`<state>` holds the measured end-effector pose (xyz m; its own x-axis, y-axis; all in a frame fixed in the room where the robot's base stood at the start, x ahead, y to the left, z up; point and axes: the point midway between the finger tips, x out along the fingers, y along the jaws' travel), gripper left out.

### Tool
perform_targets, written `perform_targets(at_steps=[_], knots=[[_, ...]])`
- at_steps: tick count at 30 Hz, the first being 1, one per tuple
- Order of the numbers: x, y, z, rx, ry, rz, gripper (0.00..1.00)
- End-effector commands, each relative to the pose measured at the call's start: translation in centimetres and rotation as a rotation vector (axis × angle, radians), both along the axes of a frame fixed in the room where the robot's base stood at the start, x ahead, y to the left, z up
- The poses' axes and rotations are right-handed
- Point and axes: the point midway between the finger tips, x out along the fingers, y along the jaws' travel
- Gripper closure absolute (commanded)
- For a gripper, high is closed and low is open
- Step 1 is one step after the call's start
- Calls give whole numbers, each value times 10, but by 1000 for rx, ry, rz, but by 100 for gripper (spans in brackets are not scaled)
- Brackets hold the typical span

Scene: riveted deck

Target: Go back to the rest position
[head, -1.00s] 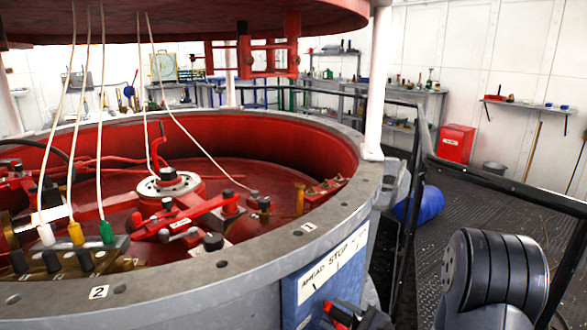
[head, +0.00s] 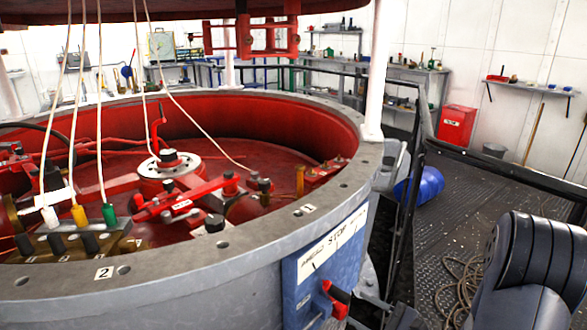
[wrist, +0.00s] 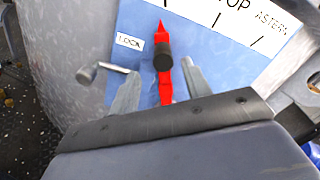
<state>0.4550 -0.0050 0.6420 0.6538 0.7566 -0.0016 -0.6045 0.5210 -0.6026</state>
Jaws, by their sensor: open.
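My gripper (wrist: 160,70) shows in the wrist view with its two grey fingers spread apart and nothing clamped between them. The lever sits on a blue panel (wrist: 205,45) marked LOCK, STOP and ASTERN. In the head view the lever (head: 336,298) and its blue panel (head: 300,272) are on the side of the large grey drum (head: 230,285). My gripper's fingers are not clear in the head view.
The drum's open top holds red machinery with white, yellow and green plugs (head: 78,213) on cables. A metal bar (wrist: 100,70) projects at the panel's left. Black railing (head: 500,170), a blue barrel (head: 419,186) and coiled rope (head: 455,290) are to the right. Deck floor shows beyond the railing.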

Motion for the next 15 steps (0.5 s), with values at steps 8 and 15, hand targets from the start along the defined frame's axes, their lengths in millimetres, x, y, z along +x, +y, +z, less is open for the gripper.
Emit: perform_targets(at_steps=[8,15], knots=[[28,33,-1,-1,-2,3,54],[53,62,0,1,-3,2,54]])
